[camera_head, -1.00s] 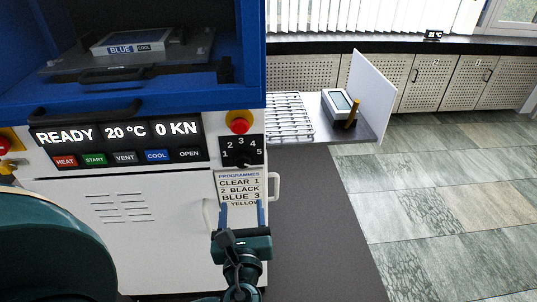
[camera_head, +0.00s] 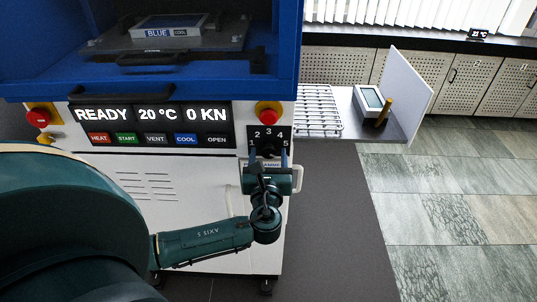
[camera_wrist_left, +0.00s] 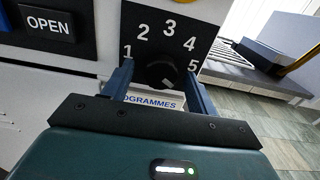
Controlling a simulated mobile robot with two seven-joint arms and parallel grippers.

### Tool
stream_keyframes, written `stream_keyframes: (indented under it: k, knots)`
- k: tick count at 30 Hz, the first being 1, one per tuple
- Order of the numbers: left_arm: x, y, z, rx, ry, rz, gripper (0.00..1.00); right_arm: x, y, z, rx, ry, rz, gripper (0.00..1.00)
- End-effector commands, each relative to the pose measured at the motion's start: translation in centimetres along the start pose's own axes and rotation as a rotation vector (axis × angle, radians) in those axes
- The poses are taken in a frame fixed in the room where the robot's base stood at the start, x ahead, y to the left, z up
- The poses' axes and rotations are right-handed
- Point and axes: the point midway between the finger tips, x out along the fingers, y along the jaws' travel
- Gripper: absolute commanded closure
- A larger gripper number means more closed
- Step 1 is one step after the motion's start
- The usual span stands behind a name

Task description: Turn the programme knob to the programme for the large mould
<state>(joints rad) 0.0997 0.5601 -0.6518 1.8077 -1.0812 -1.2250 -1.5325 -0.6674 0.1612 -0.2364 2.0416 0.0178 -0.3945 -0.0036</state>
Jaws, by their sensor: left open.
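The black programme knob (camera_head: 268,149) sits on a dial plate (camera_wrist_left: 205,38) numbered 1 to 5, right of the display. In the left wrist view the knob (camera_wrist_left: 162,74) has a pale mark on its lower right, but I cannot tell surely which number it points to. My left gripper (camera_head: 268,157) is open, its fingers on either side of the knob, near 1 and 5; I cannot tell whether they touch it. The programmes card (camera_wrist_left: 150,102) below is mostly hidden by the gripper. A mould (camera_head: 168,27) labelled BLUE, COOL lies inside the press. My right gripper is out of view.
The display (camera_head: 152,114) reads READY, 20 °C, 0 KN, with a row of buttons below. A red button (camera_head: 268,112) sits just above the dial.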

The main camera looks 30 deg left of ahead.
Motion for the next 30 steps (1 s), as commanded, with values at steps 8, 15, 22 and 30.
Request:
stream_keyframes:
  k: [8,15,22,30]
  knots:
    - [0.45,0.02,-0.01,0.000,0.000,0.000,0.42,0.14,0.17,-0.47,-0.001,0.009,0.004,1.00]
    - [0.42,0.01,-0.01,0.000,0.000,0.000,0.56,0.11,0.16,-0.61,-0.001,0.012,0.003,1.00]
    - [0.40,0.01,-0.01,0.000,0.000,0.000,0.75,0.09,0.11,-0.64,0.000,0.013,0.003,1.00]
    - [0.39,0.02,-0.03,-0.004,0.001,0.000,0.87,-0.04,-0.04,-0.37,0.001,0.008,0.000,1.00]
